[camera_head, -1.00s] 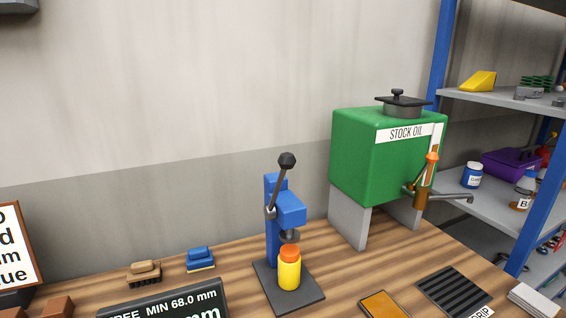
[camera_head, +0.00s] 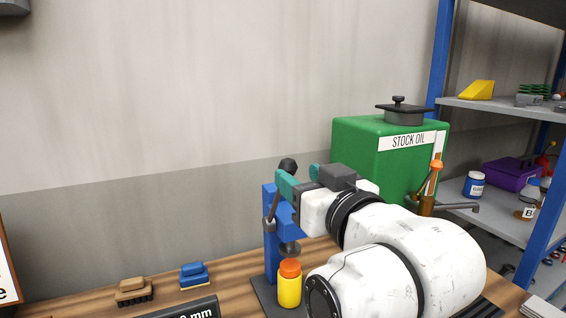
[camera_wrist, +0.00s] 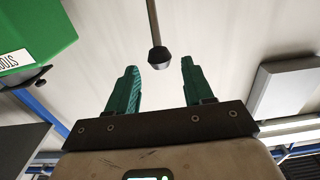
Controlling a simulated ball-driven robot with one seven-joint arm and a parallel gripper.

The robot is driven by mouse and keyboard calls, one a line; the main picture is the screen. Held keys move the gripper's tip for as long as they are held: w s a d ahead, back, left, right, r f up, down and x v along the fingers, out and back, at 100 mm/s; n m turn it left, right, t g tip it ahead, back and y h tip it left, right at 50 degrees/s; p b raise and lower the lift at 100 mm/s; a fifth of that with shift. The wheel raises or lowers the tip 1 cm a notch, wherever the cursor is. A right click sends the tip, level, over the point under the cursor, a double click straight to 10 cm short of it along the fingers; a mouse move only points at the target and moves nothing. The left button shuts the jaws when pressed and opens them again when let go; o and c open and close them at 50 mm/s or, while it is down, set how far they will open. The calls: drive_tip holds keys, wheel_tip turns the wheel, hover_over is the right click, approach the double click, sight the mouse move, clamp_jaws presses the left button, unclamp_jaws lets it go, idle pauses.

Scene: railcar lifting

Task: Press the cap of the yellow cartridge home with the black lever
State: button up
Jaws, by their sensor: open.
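The blue press (camera_head: 270,222) stands on the bench on a dark base plate. Its black lever rises from the press to a black knob (camera_head: 288,166). The yellow cartridge (camera_head: 289,289) stands upright on the base plate under the press's ram (camera_head: 290,248), and its orange cap (camera_head: 290,268) is on top. My gripper (camera_head: 298,178) is open with teal fingers up at the knob. In the wrist view the lever's knob (camera_wrist: 159,57) shows just beyond and between the two open fingertips (camera_wrist: 160,68). I cannot tell whether either finger touches it.
The green stock oil tank (camera_head: 360,148) stands behind my arm, close on the right. A brown brush (camera_head: 133,290) and a blue brush (camera_head: 194,274) lie on the bench at left. Shelves with a purple box (camera_head: 512,175) are at far right.

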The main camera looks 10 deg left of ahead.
sight(289, 169)
drive_tip(key=p+x, duration=0.1)
drive_tip(key=x, duration=0.6)
drive_tip(key=shift+w+a, duration=0.15)
drive_tip(key=shift+w, duration=0.1)
clamp_jaws()
idle(0.3)
